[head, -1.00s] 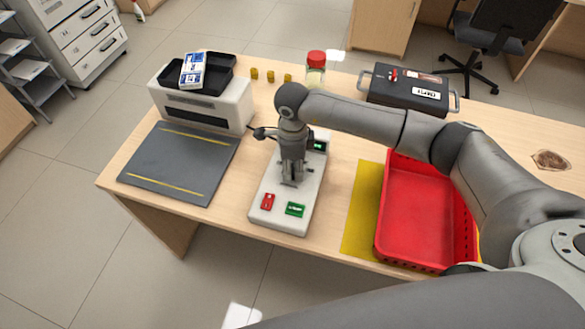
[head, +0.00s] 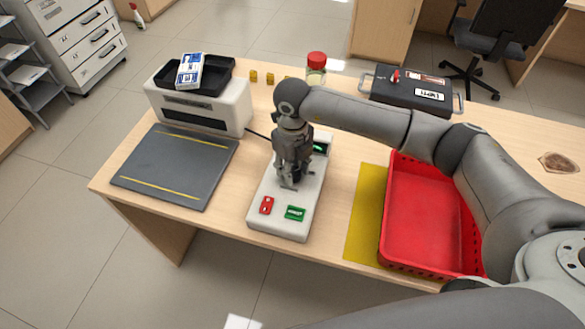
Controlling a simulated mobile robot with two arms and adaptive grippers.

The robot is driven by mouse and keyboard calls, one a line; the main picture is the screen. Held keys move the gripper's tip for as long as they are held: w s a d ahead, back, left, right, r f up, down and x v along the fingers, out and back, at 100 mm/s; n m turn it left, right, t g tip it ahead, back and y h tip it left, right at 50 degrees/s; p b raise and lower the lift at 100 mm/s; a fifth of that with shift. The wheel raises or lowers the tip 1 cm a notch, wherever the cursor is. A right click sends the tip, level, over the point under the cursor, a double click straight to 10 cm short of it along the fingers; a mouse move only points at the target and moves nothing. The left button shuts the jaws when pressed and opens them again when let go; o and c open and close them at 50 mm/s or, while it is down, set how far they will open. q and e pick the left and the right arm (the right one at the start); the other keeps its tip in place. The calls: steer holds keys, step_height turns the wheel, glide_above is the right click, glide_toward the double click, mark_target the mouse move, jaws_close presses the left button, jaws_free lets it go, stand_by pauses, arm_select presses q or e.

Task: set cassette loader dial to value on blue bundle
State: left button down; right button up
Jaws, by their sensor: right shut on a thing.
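The white cassette loader panel (head: 262,222) lies on the counter, with a red button (head: 267,205) and a green button (head: 295,213) at its near end. A small green display (head: 320,148) shows at its far end; its digits are too small to read. My right gripper (head: 290,184) points down at the middle of the panel and is shut on what seems to be the dial, which it hides. A blue and white bundle (head: 190,71) lies tilted on a black tray on the white machine; its value is not readable. My left gripper is not in view.
The white machine (head: 215,112) and a dark grey mat (head: 175,165) are on the left. A red crate (head: 428,266) on a yellow mat (head: 364,215) is on the right. A red-capped jar (head: 316,68) and a black case (head: 410,92) stand behind my right arm.

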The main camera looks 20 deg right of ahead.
mark_target(293, 171)
steer(key=shift+m, duration=0.7)
steer(key=o, duration=1)
steer(key=shift+o, duration=0.2)
step_height(293, 171, up, 12)
stand_by(0.3)
